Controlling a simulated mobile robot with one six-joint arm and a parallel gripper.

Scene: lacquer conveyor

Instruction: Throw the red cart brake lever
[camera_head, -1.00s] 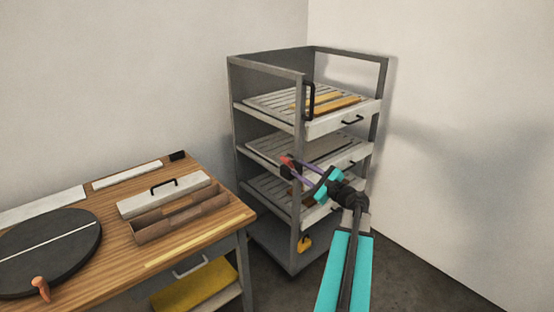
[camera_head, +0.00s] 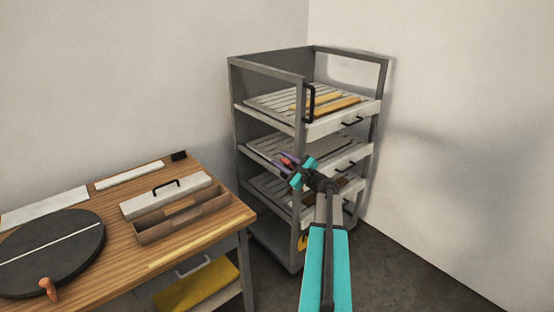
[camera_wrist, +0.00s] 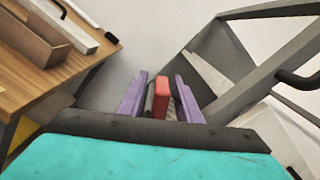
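The red brake lever (camera_wrist: 161,100) shows in the wrist view as an upright red block between the two purple fingers of my gripper (camera_wrist: 160,98). A gap shows on each side of it, so the gripper is open around it, not visibly touching. In the head view the lever (camera_head: 287,159) is a small red patch by the front left post of the grey cart (camera_head: 299,190), at middle-shelf height. My gripper (camera_head: 287,162) is there beside the post and partly hides the lever. The lever's mount is hidden.
The cart holds slatted trays with black handles; yellow strips (camera_head: 335,105) lie on the top one. A wooden bench (camera_head: 120,245) at left carries a black turntable (camera_head: 50,250), a brown divided box (camera_head: 180,215) and a white handled block (camera_head: 165,194). Floor right of the cart is clear.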

